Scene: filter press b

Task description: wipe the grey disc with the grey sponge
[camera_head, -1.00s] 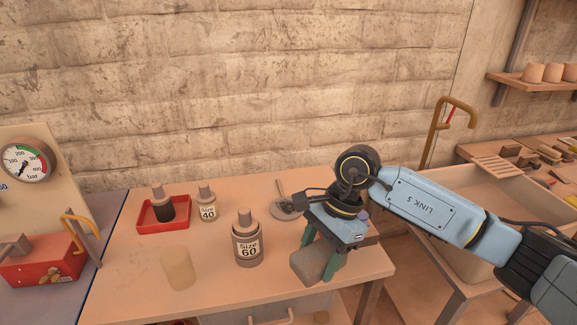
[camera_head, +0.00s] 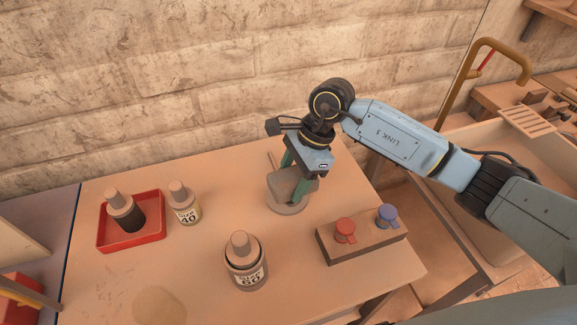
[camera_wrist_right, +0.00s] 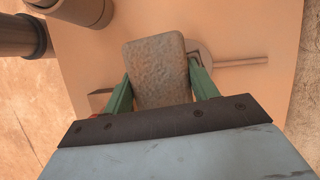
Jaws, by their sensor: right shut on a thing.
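My right gripper (camera_head: 302,183) is shut on the grey sponge (camera_head: 284,184), which sits between its green fingers. The sponge (camera_wrist_right: 157,70) also shows in the right wrist view, with a finger on each side. The grey disc (camera_head: 292,209) lies on the table directly below the sponge, and the sponge hides much of it. In the right wrist view the disc's rim (camera_wrist_right: 205,53) and its handle (camera_wrist_right: 243,62) stick out to the right of the sponge. I cannot tell whether sponge and disc touch. My left gripper is not in view.
A bottle marked Size 60 (camera_head: 246,275) stands in front of the disc. A Size 40 bottle (camera_head: 186,212) and a red tray (camera_head: 157,236) with a dark bottle are at the left. A block with red and blue knobs (camera_head: 362,241) stands at the right.

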